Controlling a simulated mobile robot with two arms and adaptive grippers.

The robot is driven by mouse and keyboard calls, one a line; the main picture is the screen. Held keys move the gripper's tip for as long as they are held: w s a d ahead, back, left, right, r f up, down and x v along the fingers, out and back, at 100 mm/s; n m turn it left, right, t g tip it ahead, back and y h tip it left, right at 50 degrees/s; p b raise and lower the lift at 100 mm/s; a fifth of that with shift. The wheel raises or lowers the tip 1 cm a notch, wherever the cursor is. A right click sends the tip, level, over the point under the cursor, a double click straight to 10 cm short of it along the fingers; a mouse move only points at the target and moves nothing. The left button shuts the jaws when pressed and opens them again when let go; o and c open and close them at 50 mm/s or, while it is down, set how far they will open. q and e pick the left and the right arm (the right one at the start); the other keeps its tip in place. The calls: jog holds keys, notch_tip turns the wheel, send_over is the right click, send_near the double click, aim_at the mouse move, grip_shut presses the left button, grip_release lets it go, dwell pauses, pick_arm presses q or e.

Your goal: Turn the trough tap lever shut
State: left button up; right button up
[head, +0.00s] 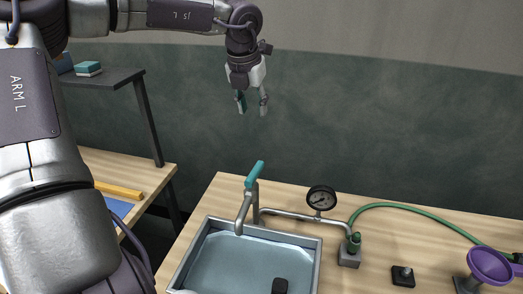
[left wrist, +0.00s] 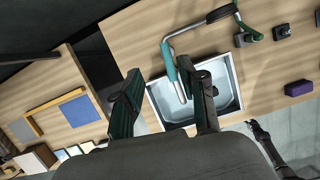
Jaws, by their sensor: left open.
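The trough tap has a teal lever (head: 254,175) at its top, tilted up and slightly right in the head view. Its silver spout (head: 243,215) hangs over the trough (head: 191,247). In the left wrist view the teal lever (left wrist: 168,62) shows beyond and between my finger tips, above the trough (left wrist: 237,83). My left gripper (head: 252,104) is open and empty, high above the lever and apart from it; its two fingers also show in the left wrist view (left wrist: 161,72). A dark jointed shape at that view's lower right may be my right gripper (left wrist: 263,138).
A pressure gauge (head: 321,198) sits on the pipe right of the tap. A green hose (head: 405,208) runs right from a valve (head: 350,248). A purple funnel (head: 488,266) and a black switch box (head: 403,276) stand on the bench. A shelf (head: 106,79) is at left.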

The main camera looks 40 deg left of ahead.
pick_arm(q)
jog(key=b, duration=0.9)
send_near(261, 162)
jog(key=shift+w+a+f, duration=0.15)
jog(key=shift+w+f, duration=0.1)
jog(key=shift+f, duration=0.25)
jog(key=shift+b+x, duration=1.05)
jog(key=shift+x, duration=1.35)
jog(key=shift+b+x, duration=0.45)
jog(key=shift+x, duration=1.1)
jog(key=shift+a+f+b, duration=0.1)
jog(key=shift+f+b, duration=0.2)
jog(key=shift+b, duration=0.2)
jog(key=shift+w, duration=0.1)
